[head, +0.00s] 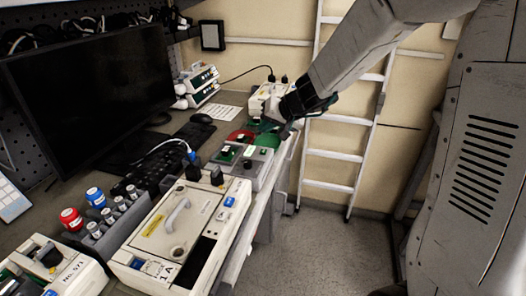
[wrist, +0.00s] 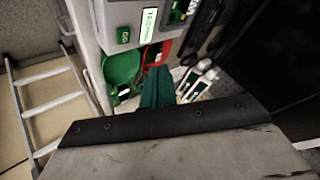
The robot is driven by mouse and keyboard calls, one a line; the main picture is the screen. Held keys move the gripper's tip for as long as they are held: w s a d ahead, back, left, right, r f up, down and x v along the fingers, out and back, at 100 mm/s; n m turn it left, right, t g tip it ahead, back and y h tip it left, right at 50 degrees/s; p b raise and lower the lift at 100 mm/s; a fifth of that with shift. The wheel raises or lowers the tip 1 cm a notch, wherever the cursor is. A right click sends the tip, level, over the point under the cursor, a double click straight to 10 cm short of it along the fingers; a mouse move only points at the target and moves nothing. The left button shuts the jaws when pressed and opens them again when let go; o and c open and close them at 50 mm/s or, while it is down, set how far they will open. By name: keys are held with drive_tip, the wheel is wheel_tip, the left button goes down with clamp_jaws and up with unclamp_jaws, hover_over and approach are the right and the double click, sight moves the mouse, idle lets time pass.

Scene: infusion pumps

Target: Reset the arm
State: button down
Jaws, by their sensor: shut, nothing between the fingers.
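My gripper (head: 268,125) is at the end of my arm, which reaches in from the top right in the head view. It is over the far part of the bench, near a green round dish and a white device. In the wrist view my gripper (wrist: 157,88) shows as green fingers close together, with nothing between them. The green dish (wrist: 122,62) and the red dish (wrist: 160,52) lie just beyond the fingers there. I cannot tell whether the fingers touch anything.
An infusion pump (head: 180,225) with a handle stands at the front of the bench (head: 245,235). A grey box (head: 247,165) with green parts stands behind it. A monitor (head: 90,95) is at the left. A ladder (head: 335,155) leans on the wall. The floor (head: 325,250) right of the bench is clear.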

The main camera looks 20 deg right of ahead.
idle(0.5)
drive_tip(key=shift+s+a+f+m, duration=0.1)
drive_tip(key=shift+s+a+m, duration=0.2)
drive_tip(key=shift+a, duration=0.05)
drive_tip(key=s+g, duration=0.1)
drive_tip(key=s+a+y, duration=0.1)
drive_tip(key=s, duration=0.1)
drive_tip(key=s+a+f+g, duration=0.1)
drive_tip(key=s, duration=0.1)
drive_tip(key=shift+a+g, duration=0.15)
drive_tip(key=shift+g, duration=0.15)
drive_tip(key=s+d+r+n+g+h, duration=0.1)
drive_tip(key=s+r+h, duration=0.1)
drive_tip(key=s, duration=0.8)
drive_tip(key=s+d+r+n+g+h, duration=0.1)
drive_tip(key=s+d+r, duration=0.1)
drive_tip(key=s, duration=0.9)
drive_tip(key=s+d+r+n+g+h, duration=0.1)
drive_tip(key=s+r, duration=0.3)
drive_tip(key=s, duration=0.6)
drive_tip(key=shift+s+d+n+g+h, duration=0.25)
drive_tip(key=shift+d+g+h, duration=0.25)
drive_tip(key=shift+d+h, duration=0.3)
